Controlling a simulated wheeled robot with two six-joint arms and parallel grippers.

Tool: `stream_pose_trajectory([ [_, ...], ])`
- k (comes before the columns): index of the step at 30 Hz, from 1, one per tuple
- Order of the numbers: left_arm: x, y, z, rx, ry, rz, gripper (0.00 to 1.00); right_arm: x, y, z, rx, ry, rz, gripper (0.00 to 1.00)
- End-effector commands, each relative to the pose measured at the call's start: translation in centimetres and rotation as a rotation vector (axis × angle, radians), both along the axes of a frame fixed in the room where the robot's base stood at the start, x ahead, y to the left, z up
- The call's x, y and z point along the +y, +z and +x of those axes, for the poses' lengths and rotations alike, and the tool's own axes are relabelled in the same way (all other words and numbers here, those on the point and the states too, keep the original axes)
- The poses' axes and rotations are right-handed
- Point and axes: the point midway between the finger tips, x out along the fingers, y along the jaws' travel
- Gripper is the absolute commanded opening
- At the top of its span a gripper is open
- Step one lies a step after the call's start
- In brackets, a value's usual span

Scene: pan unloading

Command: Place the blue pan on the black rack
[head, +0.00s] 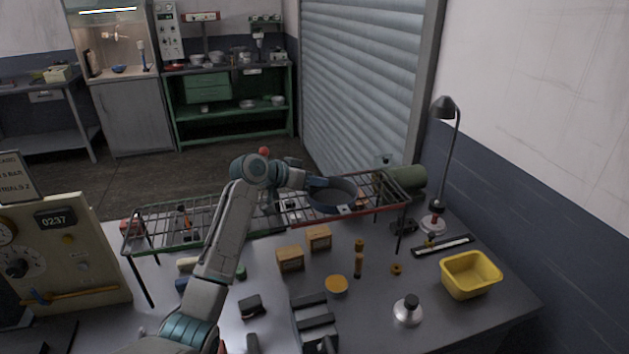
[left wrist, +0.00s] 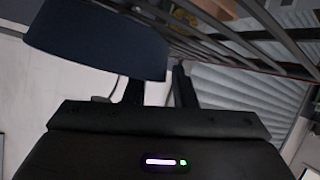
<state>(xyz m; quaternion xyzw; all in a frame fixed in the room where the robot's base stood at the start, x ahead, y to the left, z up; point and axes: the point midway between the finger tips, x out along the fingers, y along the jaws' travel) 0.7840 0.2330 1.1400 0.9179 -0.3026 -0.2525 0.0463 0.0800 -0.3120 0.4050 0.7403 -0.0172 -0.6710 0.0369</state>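The blue pan (head: 332,196) is at the red-rimmed right section (head: 378,207) of the long wire rack. Its round rim faces up, and I cannot tell whether its base fully rests on the wires. The rack's left section (head: 160,228) has a dark and green rim. My left gripper (head: 299,187) is just left of the pan. In the left wrist view, its two fingers (left wrist: 157,92) stand apart with a light gap between them. The pan's dark blue wall (left wrist: 95,42) hides the tip of one finger. My right gripper is not in view.
On the table in front of the rack stand small wooden boxes (head: 290,259), an orange-topped round item (head: 336,285), a yellow bin (head: 470,274) and a silver weight-like item (head: 407,311). A desk lamp (head: 444,108) stands at right. A panel with dials (head: 62,262) stands at left.

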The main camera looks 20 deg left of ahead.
Motion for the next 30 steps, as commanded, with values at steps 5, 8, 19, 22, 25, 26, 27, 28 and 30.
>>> stream_pose_trajectory([
  [5, 0.0, 0.1, 0.0, 0.0, 0.0, 0.0, 0.24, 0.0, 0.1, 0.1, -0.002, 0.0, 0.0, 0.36],
  [8, 0.2, 0.3, -0.2, -0.002, 0.0, 0.001, 0.24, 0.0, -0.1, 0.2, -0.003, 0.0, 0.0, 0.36],
  [19, 4.6, 3.2, -5.1, -0.005, 0.001, 0.005, 0.24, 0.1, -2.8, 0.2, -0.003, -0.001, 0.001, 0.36],
  [22, 5.6, 4.1, -6.5, -0.002, 0.0, 0.005, 0.24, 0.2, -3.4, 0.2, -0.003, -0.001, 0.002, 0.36],
  [25, 6.4, 4.8, -7.4, -0.003, 0.001, 0.003, 0.24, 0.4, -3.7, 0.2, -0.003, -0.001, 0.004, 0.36],
  [26, 6.5, 4.9, -7.6, -0.002, 0.001, 0.002, 0.24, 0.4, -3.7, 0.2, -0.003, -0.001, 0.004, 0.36],
  [27, 6.7, 5.1, -7.8, -0.002, 0.0, 0.001, 0.24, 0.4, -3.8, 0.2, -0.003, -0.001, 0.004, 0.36],
  [28, 6.8, 5.2, -8.0, -0.002, 0.0, 0.001, 0.24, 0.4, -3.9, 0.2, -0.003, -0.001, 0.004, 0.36],
  [30, 6.9, 5.4, -8.2, -0.001, -0.001, 0.001, 0.24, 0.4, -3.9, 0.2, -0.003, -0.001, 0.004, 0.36],
])
